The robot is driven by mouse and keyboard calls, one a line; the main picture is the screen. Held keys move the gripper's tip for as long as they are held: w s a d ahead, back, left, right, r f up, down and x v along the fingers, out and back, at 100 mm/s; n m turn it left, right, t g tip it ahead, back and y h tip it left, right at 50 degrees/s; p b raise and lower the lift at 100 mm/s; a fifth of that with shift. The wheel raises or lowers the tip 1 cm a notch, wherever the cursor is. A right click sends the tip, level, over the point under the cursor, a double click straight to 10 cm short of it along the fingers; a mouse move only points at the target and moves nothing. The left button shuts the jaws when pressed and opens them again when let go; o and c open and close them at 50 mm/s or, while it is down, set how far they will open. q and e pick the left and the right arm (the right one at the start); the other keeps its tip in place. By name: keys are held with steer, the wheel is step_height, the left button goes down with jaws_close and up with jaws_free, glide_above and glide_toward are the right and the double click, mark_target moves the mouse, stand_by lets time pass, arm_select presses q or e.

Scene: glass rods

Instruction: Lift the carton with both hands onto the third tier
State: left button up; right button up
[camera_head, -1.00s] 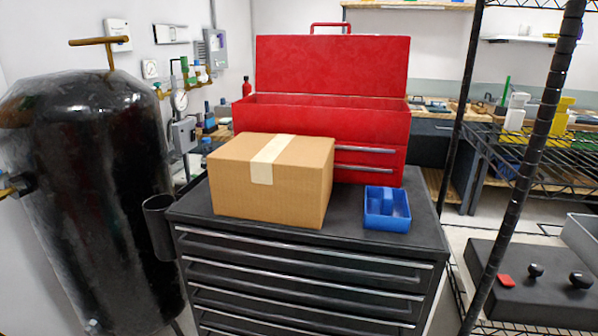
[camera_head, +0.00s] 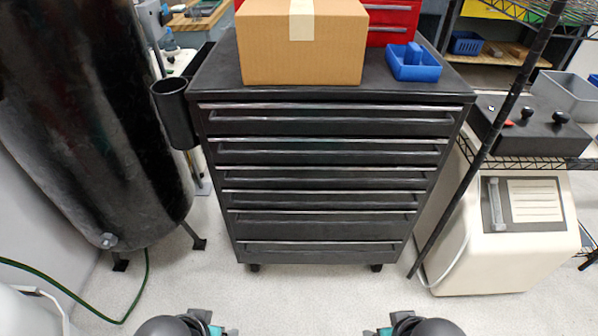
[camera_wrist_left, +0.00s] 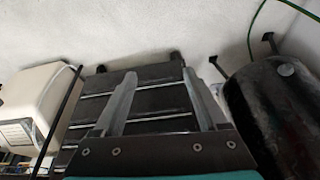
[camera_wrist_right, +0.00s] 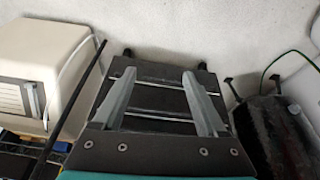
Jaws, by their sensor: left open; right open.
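The brown carton (camera_head: 300,62) with pale tape stands closed on top of the black drawer cabinet (camera_head: 215,78), at the top middle of the head view; its top is cut off by the picture edge. My left gripper (camera_wrist_left: 158,74) is open and empty in the left wrist view, its fingers apart. My right gripper (camera_wrist_right: 158,74) is also open and empty in the right wrist view. Both are away from the carton, low in front of the cabinet. At right a wire rack shows an upper shelf (camera_head: 545,10) and a lower one; which is the third tier I cannot tell.
A blue bin (camera_head: 413,64) sits right of the carton, and a red toolbox (camera_head: 390,18) behind it. A black tank (camera_head: 85,120) stands left, the rack's post (camera_head: 490,140) and a cream machine (camera_head: 510,240) right. The floor (camera_head: 300,300) before the cabinet is clear.

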arm_select(q)
steer(key=w+r+n+t, duration=1.4)
steer(key=w+r+n, duration=0.5)
steer(key=w+r, duration=1.3)
steer(key=shift+r, duration=0.75)
arm_select(e)
steer(key=w+r+m+t, duration=1.4)
steer(key=w+r+m, duration=0.5)
steer(key=w+r, duration=1.3)
steer(key=shift+a+r, duration=0.3)
steer(key=shift+r, duration=0.45)
arm_select(q)
steer(key=shift+w+d, duration=0.1)
arm_select(e)
steer(key=shift+w, duration=0.1)
